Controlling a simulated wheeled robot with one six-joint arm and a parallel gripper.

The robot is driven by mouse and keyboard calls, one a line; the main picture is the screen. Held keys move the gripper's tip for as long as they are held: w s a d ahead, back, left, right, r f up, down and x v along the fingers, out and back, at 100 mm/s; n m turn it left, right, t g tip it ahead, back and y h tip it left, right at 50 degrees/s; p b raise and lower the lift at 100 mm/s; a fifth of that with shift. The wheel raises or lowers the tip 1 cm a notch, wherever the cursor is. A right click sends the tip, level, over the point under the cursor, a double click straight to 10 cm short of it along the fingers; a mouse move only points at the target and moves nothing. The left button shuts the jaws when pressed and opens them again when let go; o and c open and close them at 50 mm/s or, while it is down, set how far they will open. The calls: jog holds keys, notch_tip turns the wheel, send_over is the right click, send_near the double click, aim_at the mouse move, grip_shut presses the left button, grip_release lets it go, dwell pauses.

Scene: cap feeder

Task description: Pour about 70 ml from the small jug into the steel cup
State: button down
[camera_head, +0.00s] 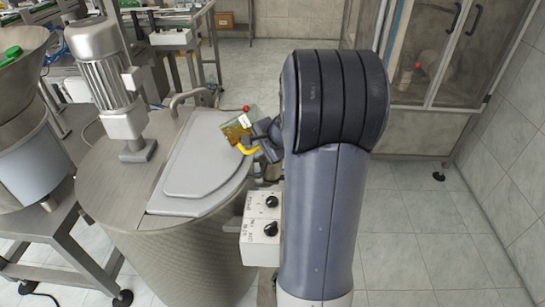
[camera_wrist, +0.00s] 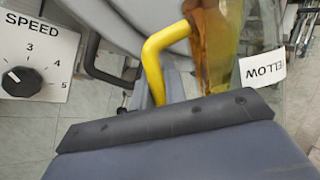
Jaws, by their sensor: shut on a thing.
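The small jug (camera_head: 237,130) is clear, with amber-yellow liquid inside and a yellow handle. It looks tilted in the head view, held above the right edge of the tank lid. My gripper (camera_head: 263,146) is shut on the jug at its yellow handle; my arm hides part of the grip. In the wrist view the jug (camera_wrist: 217,40) shows at the top, with its handle beside it and a white label whose printed letters appear upside down. I cannot make out the steel cup in either view, nor whether liquid is leaving the jug.
A large steel tank (camera_head: 190,255) with a grey lid (camera_head: 205,160) and a motor (camera_head: 105,75) stands to the left. A white control box with black knobs (camera_head: 262,216) is close beside my arm; its speed dial (camera_wrist: 22,82) shows in the wrist view. Floor at right is clear.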

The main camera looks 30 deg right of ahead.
jog(key=shift+a+r, duration=0.1)
jog(key=shift+a, duration=0.25)
jog(key=shift+d, duration=0.2)
